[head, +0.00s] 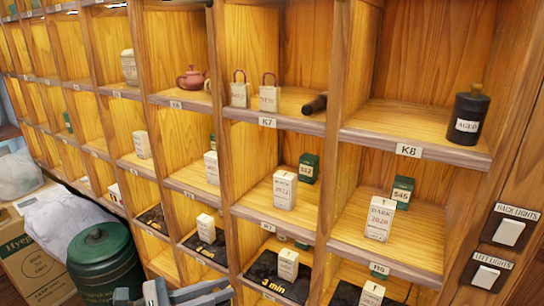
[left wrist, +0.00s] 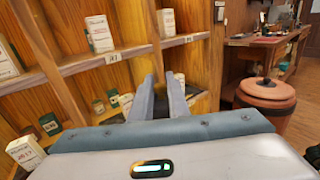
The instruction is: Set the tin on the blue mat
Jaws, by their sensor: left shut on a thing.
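My left gripper (head: 180,295) is at the bottom edge of the head view, in front of the lower shelves. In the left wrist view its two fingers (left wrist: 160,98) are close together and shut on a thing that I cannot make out. A black lidded tin (head: 468,116) marked AGED stands upright on the K8 shelf, well away from the gripper. Small green tins (head: 308,168) stand behind white boxes in lower compartments; another (head: 402,192) is at the right. I see no blue mat in either view. My right gripper is not in view.
A wooden shelf wall (head: 405,151) with labelled compartments holds white boxes (head: 380,218), tagged items (head: 268,94) and a reddish teapot (head: 191,79). A large green canister (head: 104,264) stands at lower left by a cardboard box (head: 36,262). The left wrist view shows a brown barrel (left wrist: 264,105).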

